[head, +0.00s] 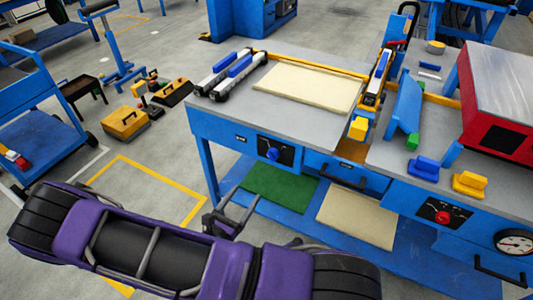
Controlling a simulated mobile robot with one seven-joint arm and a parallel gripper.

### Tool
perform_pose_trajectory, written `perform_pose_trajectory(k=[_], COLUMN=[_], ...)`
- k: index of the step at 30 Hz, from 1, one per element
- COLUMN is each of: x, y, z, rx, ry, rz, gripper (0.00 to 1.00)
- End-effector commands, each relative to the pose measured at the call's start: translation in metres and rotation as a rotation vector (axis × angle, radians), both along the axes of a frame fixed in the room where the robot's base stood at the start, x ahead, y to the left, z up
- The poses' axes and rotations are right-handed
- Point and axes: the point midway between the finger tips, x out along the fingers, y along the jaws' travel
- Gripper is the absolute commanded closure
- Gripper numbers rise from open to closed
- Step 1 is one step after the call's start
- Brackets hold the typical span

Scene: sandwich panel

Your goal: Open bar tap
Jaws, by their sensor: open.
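A blue knob (272,154) sits on a black plate on the front of the blue workbench (225,129). A red knob (442,217) sits on another black plate farther right, with a round dial gauge (514,242) beyond it. I cannot tell for sure which knob is the bar tap. My gripper (240,198) is open and empty, in front of the bench. In the picture it is below and left of the blue knob, apart from both knobs. My purple and black arm fills the lower left and hides the floor there.
The bench top holds a cream panel (309,85), clamping rails (230,70), blue and yellow blocks (470,182) and a red box (505,90). Drawer handles (342,178) stick out from the front. A lower shelf (395,262) carries green and cream sheets. Toolboxes (125,124) stand on the floor at left.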

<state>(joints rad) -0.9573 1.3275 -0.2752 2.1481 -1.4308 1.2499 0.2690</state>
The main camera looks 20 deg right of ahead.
Motion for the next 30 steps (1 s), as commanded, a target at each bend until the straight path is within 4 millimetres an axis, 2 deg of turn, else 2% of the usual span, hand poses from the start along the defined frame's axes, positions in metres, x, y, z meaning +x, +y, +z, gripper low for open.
perform_pose_trajectory(k=[5,21,30], x=[0.017,0.087,0.104], y=[-0.022,-0.111,-0.132], z=[0.001,0.001,0.001], rx=[-0.001,0.000,0.001], ry=[-0.002,-0.001,-0.002], rz=[-0.003,-0.002,0.001], gripper=[0.22,0.22,0.22])
